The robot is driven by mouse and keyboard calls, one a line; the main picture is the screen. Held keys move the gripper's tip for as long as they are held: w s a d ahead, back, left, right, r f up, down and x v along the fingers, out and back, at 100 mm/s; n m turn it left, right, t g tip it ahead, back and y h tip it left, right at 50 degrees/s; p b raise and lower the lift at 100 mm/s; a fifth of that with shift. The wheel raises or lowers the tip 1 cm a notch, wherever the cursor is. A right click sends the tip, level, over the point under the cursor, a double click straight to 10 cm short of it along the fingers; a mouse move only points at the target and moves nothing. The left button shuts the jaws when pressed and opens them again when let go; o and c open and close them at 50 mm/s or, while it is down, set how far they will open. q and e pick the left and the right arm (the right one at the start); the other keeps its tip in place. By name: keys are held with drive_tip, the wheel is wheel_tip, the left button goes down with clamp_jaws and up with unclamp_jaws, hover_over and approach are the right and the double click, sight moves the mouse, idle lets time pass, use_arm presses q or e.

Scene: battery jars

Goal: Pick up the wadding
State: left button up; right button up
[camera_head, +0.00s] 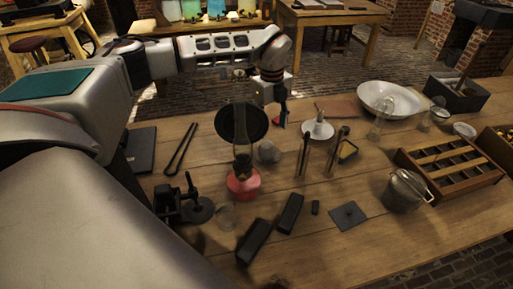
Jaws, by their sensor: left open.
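A small grey rounded lump (269,151), which looks like the wadding, lies on the wooden table just right of the red lamp. My left arm reaches in from the left across the back of the table. My left gripper (272,108) hangs over the far part of the table, above and behind the lump and apart from it. My right gripper is not in view.
A white funnel (318,130) and thin upright rods stand to the right. Dark blocks (291,213) lie in front. A metal pot (404,190) and a wooden rack (455,187) stand farther right.

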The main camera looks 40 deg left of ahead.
sight(267, 144)
use_arm(q)
drive_tip(key=f, duration=0.2)
drive_tip(key=s+f, duration=0.1)
drive_tip(key=shift+a+f, duration=0.5)
drive_tip(key=shift+f, duration=2.15)
drive_tip(key=c, duration=0.9)
